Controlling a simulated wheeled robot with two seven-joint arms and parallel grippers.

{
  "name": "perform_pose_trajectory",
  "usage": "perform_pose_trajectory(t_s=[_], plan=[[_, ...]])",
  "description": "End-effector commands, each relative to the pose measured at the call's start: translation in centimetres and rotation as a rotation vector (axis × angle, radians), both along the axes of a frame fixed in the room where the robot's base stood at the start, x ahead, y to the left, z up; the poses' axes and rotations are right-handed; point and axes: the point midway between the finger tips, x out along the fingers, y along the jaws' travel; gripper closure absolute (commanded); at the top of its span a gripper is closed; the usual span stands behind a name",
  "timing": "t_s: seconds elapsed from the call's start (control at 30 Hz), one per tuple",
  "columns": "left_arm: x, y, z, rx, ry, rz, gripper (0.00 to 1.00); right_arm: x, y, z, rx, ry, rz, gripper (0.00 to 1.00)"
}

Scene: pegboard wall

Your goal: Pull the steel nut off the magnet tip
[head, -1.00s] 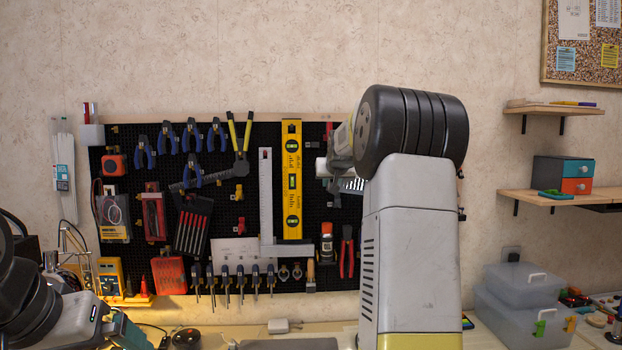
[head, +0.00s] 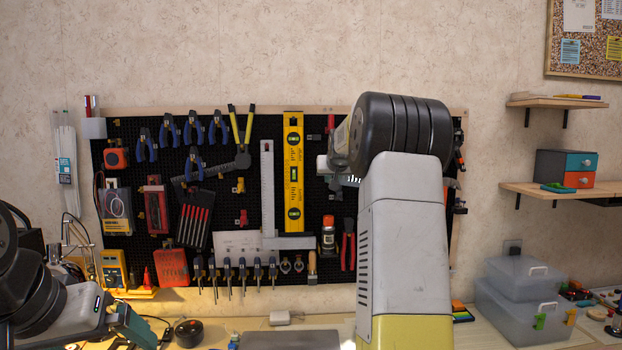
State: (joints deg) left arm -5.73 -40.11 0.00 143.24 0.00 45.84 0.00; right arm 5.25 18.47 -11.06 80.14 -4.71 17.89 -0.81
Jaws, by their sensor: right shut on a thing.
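My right gripper (head: 336,171) is in front of the pegboard, right of the yellow level, and mostly hidden behind my own dark wrist. Only a pale part and a small striped part show at its left. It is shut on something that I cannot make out. I cannot pick out the steel nut or the magnet tip; my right arm covers part of the board there. My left gripper (head: 132,328) is low at the left, above the bench. I cannot tell whether its jaws are open.
The pegboard (head: 228,208) holds pliers, screwdrivers, a steel square and a yellow level (head: 294,170). Clear boxes (head: 520,303) stand on the bench at the right. Two wall shelves (head: 560,190) are above them. A grey flat object (head: 290,340) lies on the front bench.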

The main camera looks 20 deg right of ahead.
Motion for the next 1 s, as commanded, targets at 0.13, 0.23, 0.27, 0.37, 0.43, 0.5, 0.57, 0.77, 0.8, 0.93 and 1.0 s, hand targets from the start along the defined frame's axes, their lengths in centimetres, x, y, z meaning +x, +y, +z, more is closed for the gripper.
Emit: perform_pose_trajectory(t_s=[0.13, 0.23, 0.27, 0.37, 0.43, 0.5, 0.57, 0.77, 0.8, 0.93, 1.0], plan=[[0.0, 0.0, 0.0, 0.000, 0.000, 0.000, 0.00, 0.0, 0.0, 0.0, 0.000, 0.000, 0.000, 1.00], [0.0, 0.0, 0.0, 0.000, 0.000, 0.000, 0.00, 0.0, 0.0, 0.0, 0.000, 0.000, 0.000, 1.00], [0.0, 0.0, 0.0, 0.000, 0.000, 0.000, 0.00, 0.0, 0.0, 0.0, 0.000, 0.000, 0.000, 1.00], [0.0, 0.0, 0.0, 0.000, 0.000, 0.000, 0.00, 0.0, 0.0, 0.0, 0.000, -0.001, 0.000, 1.00], [0.0, 0.0, 0.0, 0.000, 0.000, 0.000, 0.00, 0.0, 0.0, -0.1, 0.000, 0.000, 0.000, 1.00], [0.0, 0.0, 0.0, 0.000, 0.000, 0.000, 0.00, 0.0, 0.0, -0.4, 0.000, 0.001, 0.000, 1.00], [0.0, 0.0, 0.0, 0.000, 0.000, 0.000, 0.00, 0.0, 0.0, -0.7, 0.001, 0.002, 0.000, 1.00], [0.0, 0.0, 0.0, 0.000, 0.000, 0.000, 0.00, 0.0, 0.0, -2.0, 0.001, 0.002, 0.000, 1.00], [0.0, 0.0, 0.0, 0.000, 0.000, 0.000, 0.00, 0.0, 0.0, -2.2, 0.000, 0.001, 0.000, 1.00], [0.0, 0.0, 0.0, 0.000, 0.000, 0.000, 0.00, 0.0, 0.0, -3.0, 0.001, 0.002, 0.000, 1.00], [0.0, 0.0, 0.0, 0.000, 0.000, 0.000, 0.00, 0.0, 0.0, -3.4, 0.000, 0.001, 0.000, 1.00]])
